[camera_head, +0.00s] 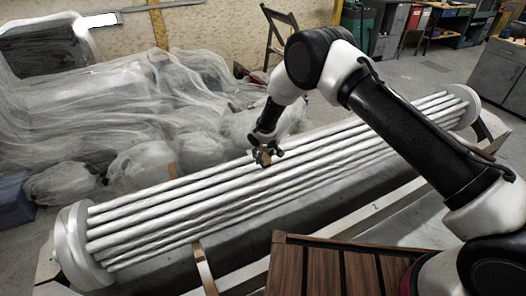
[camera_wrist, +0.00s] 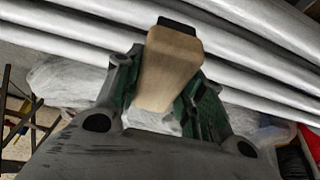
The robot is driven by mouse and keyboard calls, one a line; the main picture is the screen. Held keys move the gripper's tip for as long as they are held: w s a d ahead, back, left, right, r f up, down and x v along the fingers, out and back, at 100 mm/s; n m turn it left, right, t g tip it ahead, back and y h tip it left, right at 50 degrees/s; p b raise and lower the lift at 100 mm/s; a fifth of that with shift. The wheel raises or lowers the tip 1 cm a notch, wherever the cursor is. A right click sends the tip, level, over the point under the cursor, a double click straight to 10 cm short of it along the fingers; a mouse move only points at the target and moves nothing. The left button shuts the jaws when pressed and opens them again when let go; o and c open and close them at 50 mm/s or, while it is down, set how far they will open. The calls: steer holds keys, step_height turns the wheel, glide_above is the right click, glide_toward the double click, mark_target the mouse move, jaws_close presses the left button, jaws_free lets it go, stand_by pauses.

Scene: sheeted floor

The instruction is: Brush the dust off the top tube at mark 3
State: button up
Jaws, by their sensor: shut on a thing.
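A bundle of long pale tubes (camera_head: 200,201) lies between two round end plates, running from lower left to upper right. The top tube (camera_head: 150,196) is along the bundle's far upper side; I cannot make out a numbered mark on it. My gripper (camera_head: 265,153) is over the middle of the bundle, near the upper tubes. It is shut on a brush with a pale wooden handle (camera_wrist: 168,65) and a dark end (camera_wrist: 177,24). In the wrist view the dark end points at the tubes (camera_wrist: 235,45); I cannot tell whether it touches them.
The left end plate (camera_head: 78,245) and right end plate (camera_head: 462,104) bound the bundle. Clear plastic sheeting (camera_head: 120,100) covers bulky things behind it. A slatted brown wooden surface (camera_head: 335,270) is in front. Cabinets (camera_head: 500,75) stand at the far right; grey floor is open there.

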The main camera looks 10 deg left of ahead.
steer(key=shift+r, duration=1.15)
